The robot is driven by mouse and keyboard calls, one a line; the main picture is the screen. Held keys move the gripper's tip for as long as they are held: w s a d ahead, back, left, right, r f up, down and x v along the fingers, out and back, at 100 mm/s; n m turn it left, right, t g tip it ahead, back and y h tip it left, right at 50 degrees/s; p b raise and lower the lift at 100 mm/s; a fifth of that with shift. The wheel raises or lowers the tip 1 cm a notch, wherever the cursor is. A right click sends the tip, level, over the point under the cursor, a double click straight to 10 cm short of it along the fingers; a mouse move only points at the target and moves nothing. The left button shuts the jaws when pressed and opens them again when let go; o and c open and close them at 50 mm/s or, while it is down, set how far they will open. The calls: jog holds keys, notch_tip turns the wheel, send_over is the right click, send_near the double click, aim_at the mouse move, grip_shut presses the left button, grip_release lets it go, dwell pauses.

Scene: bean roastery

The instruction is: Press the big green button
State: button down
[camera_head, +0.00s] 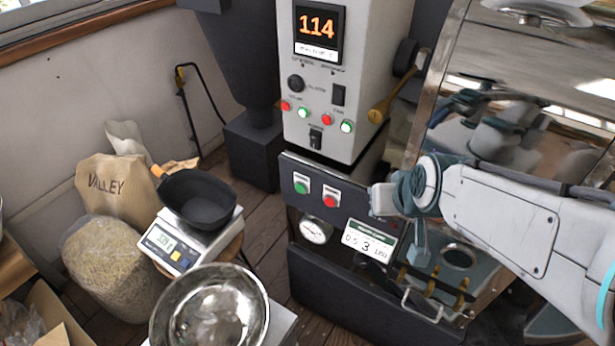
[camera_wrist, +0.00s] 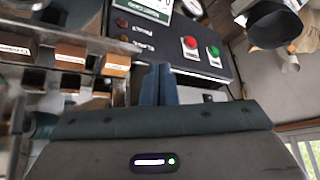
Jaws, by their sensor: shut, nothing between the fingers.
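The big green button (camera_head: 302,188) sits on a pale plate at the left of the dark lower panel of the roasting machine. The big red button (camera_head: 330,201) is just to its right. In the wrist view the green button (camera_wrist: 213,51) and the red button (camera_wrist: 190,43) both show beyond my fingers, with green on the right. My gripper (camera_head: 421,258) hangs with its fingers down, to the right of the buttons and lower in the picture. In the wrist view its fingers (camera_wrist: 160,72) are together and empty, apart from both buttons.
The upper control box (camera_head: 341,90) has small red and green lights and a display reading 114. A sign (camera_head: 369,241) and a gauge (camera_head: 315,230) are below the buttons. A scale (camera_head: 173,247) with a black pan (camera_head: 199,197), a metal bowl (camera_head: 208,335) and a sack (camera_head: 115,187) stand left.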

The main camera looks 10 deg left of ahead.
jog(key=w+a+f+n+t+y+b, duration=0.2)
jog(key=w+a+f+t+b, duration=0.2)
jog(key=w+a+f+b, duration=0.4)
jog(key=n+t+y+b, duration=0.1)
jog(key=n+t+b, duration=0.15)
jog(key=b, duration=0.25)
send_near(301, 188)
jog(key=s+a+f+n+t+y+b, duration=0.2)
jog(key=s+a+f+t+b, duration=0.2)
jog(key=a+t+b, duration=0.3)
jog(key=a+f+b, duration=0.1)
jog(key=b, duration=0.2)
jog(key=shift+n+y, duration=0.3)
jog(key=shift+n, duration=0.05)
jog(key=shift+w+f, duration=0.1)
jog(key=w+d+b, duration=0.1)
jog(key=w+d, duration=0.2)
jog(key=w, duration=0.5)
jog(key=shift+d, duration=0.2)
jog(key=shift+w, duration=0.15)
